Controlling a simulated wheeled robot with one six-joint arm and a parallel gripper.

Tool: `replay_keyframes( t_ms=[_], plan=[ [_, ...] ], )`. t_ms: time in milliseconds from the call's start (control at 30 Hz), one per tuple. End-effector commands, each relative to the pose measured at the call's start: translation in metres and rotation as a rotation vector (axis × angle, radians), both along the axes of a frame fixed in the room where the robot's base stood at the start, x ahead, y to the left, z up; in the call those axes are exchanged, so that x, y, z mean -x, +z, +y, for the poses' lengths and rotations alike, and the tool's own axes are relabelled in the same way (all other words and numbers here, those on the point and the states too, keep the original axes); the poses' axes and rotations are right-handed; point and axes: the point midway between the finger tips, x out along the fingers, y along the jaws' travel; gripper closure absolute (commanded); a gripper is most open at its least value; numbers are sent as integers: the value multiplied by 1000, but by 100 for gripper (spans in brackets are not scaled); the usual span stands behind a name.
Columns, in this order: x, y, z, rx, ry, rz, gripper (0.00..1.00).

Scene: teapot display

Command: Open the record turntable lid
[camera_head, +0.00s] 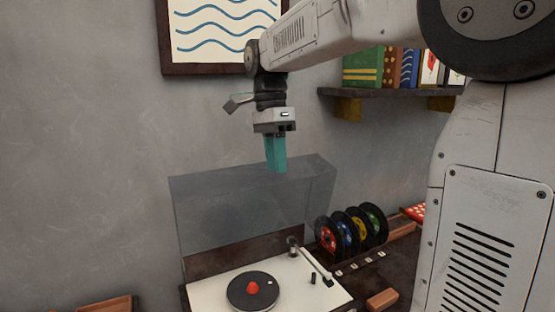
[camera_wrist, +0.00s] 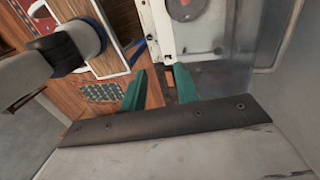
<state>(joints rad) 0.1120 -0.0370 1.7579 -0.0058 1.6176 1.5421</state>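The record turntable (camera_head: 215,293) has a white deck, a black record (camera_head: 240,292) with a red centre, and a tonearm (camera_head: 315,265). Its clear grey lid (camera_head: 225,210) stands raised, roughly upright, at the back of the deck. My gripper (camera_head: 277,168) points down, its teal fingers overlapping the lid's top edge in the head view; I cannot tell whether they touch it. In the wrist view, my gripper (camera_wrist: 159,78) has its fingers apart, with nothing clearly held. There the deck (camera_wrist: 200,38) and part of the record (camera_wrist: 185,8) show beyond the fingers, and clear panel lies to the right.
Several coloured records (camera_head: 345,228) stand in a rack right of the turntable. A wooden block (camera_head: 382,299) lies at the front right. A shelf (camera_head: 390,91) with books is on the wall at right, and a framed wave picture (camera_head: 215,30) hangs above.

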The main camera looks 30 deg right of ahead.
Motion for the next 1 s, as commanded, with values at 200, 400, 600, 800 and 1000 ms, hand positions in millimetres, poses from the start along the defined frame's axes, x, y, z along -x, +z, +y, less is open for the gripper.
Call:
replay_keyframes(
  t_ms=[200, 400, 600, 800, 1000],
  plan=[
    [9, 1, 1, 0, 0, 0, 69],
    [9, 1, 1, 0, 0, 0, 72],
    [29, -1, 7, -18, 120, -29, 100],
    [103, -25, 26, -68, 610, -123, 100],
    [178, -74, 40, -78, 1177, -209, 100]
  ],
)
